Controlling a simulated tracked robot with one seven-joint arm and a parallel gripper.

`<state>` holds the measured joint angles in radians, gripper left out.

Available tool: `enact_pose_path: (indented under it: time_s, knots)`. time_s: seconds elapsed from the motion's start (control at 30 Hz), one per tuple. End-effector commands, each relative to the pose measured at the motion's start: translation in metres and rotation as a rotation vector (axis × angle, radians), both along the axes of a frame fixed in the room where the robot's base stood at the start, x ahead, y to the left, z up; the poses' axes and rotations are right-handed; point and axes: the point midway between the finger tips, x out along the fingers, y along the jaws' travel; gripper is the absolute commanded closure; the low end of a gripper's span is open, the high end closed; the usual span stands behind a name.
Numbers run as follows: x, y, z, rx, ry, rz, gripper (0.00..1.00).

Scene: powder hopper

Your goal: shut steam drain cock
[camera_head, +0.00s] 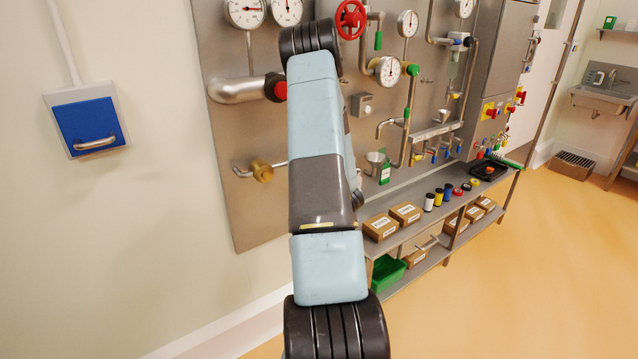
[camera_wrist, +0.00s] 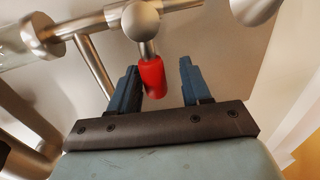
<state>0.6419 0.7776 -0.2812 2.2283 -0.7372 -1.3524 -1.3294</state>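In the wrist view a cock with a red handle (camera_wrist: 152,78) and a round metal knob (camera_wrist: 141,20) sits on a horizontal metal pipe (camera_wrist: 85,27); I take it for the steam drain cock. The red handle hangs down from the knob. My gripper (camera_wrist: 160,68) is open, with its two dark blue fingers on either side of the handle. The handle is close to the left finger; I cannot tell if they touch. A clear gap shows to the right finger. In the head view my arm hides the gripper and the cock.
A steel panel (camera_head: 235,170) carries gauges, a red handwheel (camera_head: 351,19), pipes and a brass fitting (camera_head: 262,171). A shelf (camera_head: 410,232) with boxes and bottles stands at right. A blue wall box (camera_head: 90,122) is at left. A glass tube (camera_wrist: 25,40) is near my gripper.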

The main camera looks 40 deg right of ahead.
Motion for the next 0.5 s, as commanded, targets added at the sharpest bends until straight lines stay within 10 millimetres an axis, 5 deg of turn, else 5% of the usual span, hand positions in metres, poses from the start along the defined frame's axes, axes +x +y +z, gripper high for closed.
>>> enact_pose_path:
  time_s: [0.27,0.5]
  knots:
    - [-0.004,-0.004,0.002,-0.001,-0.003,-0.006,0.52]
    - [-0.034,0.0,0.008,0.0,-0.003,-0.009,0.52]
